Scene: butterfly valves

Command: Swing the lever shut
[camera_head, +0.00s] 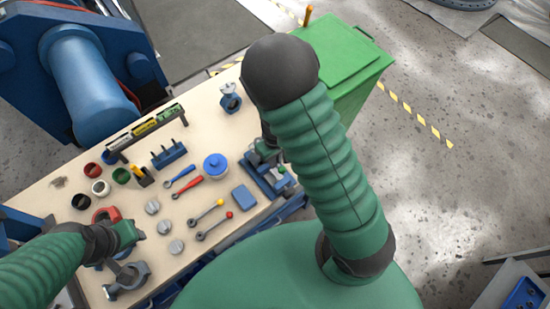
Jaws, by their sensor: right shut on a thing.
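A blue fixture (262,183) with grey metal parts stands at the bench's right end. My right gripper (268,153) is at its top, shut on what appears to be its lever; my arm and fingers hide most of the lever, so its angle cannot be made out. A small green tip (282,170) shows beside the fingers. My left gripper (132,235) is over the bench's left part, between a red ring-shaped body (104,214) and a grey ring-shaped one (127,277); its fingers are too small to read.
The pale workbench (215,130) carries loose levers with yellow (220,202) and red (229,215) knobs, a blue round container (215,164), wrenches and several small rings. A green bin (350,65) stands behind the right end. Blue machinery (85,75) is at the left.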

